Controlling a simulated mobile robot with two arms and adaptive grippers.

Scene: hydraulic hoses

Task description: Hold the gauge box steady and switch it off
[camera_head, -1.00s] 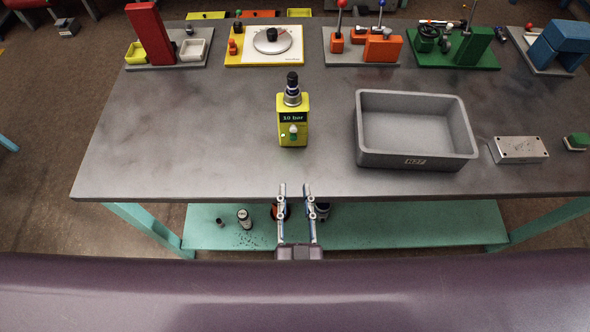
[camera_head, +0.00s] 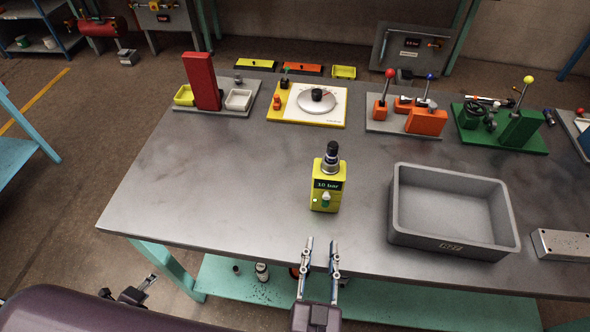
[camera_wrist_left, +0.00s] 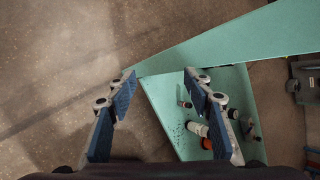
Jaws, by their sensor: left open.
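The gauge box (camera_head: 319,199) is yellow and stands upright on the grey table. It has a dark display reading "10 bar", a small pale-and-green switch (camera_head: 326,199) on its front and a black-topped metal fitting on top. My right gripper (camera_head: 321,242) is open and empty at the table's front edge, in front of the box and apart from it. My left gripper (camera_head: 146,285) is low at the left, off the table. The left wrist view shows this gripper (camera_wrist_left: 158,74) with its fingers apart and nothing between them, above the floor and teal frame.
A grey bin (camera_head: 453,246) stands right of the box, and a metal block (camera_head: 562,244) lies beyond it. A red upright stand (camera_head: 201,82), a dial board (camera_head: 305,116) and lever fixtures (camera_head: 411,120) line the back. The tabletop left of the box is clear.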

